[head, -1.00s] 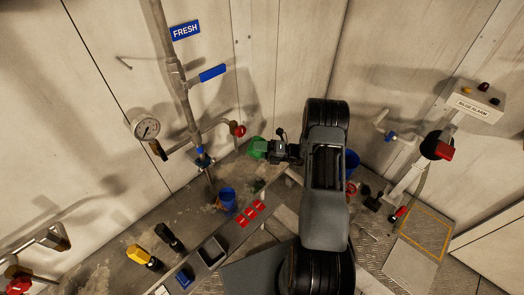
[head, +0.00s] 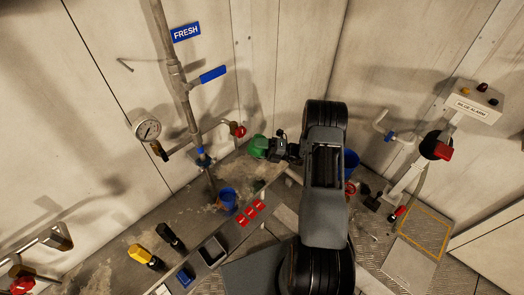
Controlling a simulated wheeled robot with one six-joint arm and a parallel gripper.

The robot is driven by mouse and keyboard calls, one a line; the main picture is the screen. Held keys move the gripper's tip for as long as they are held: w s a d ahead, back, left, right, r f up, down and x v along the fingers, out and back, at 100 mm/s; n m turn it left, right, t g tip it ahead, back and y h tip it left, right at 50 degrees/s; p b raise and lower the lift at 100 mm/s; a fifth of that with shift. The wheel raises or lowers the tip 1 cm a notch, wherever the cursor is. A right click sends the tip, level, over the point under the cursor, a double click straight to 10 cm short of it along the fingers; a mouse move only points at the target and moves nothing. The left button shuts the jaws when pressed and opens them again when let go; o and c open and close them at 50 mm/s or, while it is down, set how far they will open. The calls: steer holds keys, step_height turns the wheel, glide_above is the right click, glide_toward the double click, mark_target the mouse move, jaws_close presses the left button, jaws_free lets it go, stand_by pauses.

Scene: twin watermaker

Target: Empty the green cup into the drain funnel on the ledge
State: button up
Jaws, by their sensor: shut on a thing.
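The green cup (head: 258,147) is at the far end of the ledge (head: 120,279), near the back wall. My gripper (head: 270,149) is shut on it from the right. The cup shows as a rounded dark green shape that looks tilted. Its opening and contents cannot be seen. I cannot make out the drain funnel; the cup, my gripper or my arm may hide it. My arm covers the area right of the cup.
A blue cup (head: 228,198) stands on the ledge near red tiles (head: 250,213). A red-knobbed tap (head: 238,130) on the pipe is just left of the green cup. Yellow (head: 140,254) and black (head: 168,235) handles stand nearer. A blue bucket (head: 351,160) is behind my arm.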

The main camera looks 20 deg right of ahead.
steer(key=shift+w+d+r+m+t+y+p, duration=0.15)
steer(key=shift+r+m+t+p, duration=0.25)
steer(key=shift+m, duration=0.55)
steer(key=shift+w+d+r+m+t+y+p, duration=0.15)
steer(key=shift+m+t+p, duration=0.25)
steer(key=shift+m, duration=0.55)
stand_by(1.0)
